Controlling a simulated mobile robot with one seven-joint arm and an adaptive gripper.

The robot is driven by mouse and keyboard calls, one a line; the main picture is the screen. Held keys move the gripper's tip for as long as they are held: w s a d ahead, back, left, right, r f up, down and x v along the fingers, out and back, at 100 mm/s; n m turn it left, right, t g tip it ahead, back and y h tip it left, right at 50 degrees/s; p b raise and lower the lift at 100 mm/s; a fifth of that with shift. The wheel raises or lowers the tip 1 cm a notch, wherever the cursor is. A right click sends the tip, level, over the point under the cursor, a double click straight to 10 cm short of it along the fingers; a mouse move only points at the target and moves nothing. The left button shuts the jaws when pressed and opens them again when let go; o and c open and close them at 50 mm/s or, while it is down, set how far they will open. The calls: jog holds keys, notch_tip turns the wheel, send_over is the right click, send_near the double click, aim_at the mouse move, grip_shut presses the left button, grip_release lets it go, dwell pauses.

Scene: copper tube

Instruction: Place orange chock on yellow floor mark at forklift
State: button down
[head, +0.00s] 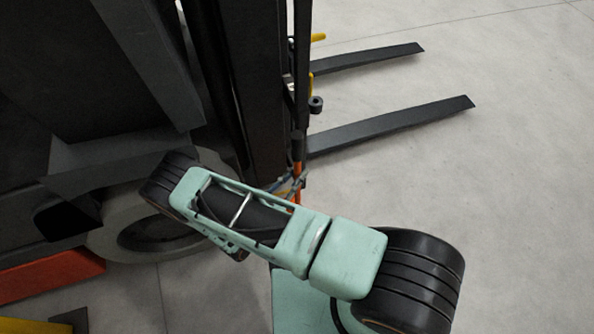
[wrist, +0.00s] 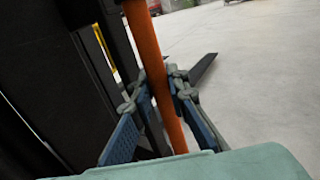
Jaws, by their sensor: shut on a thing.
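My gripper (wrist: 157,88) has its blue-padded fingers shut on a long orange bar (wrist: 150,65), which I take to be part of the orange chock. The bar runs tilted between the fingers in the wrist view. In the head view a short stretch of orange (head: 298,168) shows beyond my arm; the gripper is mostly hidden there. The chock's body is not clear in either view. The dark forklift (head: 120,90) fills the left of the head view, with a grey wheel (head: 115,243) below. A small yellow patch (head: 25,326) shows at the lower left; I cannot tell whether it is the floor mark.
Two dark forks (head: 400,122) extend right from the forklift's mast (head: 250,90). The mast stands close to my gripper. A red-orange slab (head: 50,274) lies low at the left, near the wheel. The grey concrete floor (head: 520,180) is clear on the right.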

jog(key=shift+w+r, duration=0.1)
jog(key=shift+r, duration=0.1)
jog(key=c, duration=2.2)
grip_release()
jog(key=shift+f, duration=0.2)
jog(key=shift+c, duration=0.2)
jog(key=o, duration=0.4)
jog(key=shift+c, duration=0.2)
jog(key=shift+s+a+r, duration=0.1)
jog(key=shift+s+a, duration=0.05)
jog(key=shift+s, duration=0.05)
jog(key=p+v, duration=0.1)
jog(key=v, duration=1)
jog(key=shift+s+a+p, duration=0.25)
jog(key=shift+p, duration=0.05)
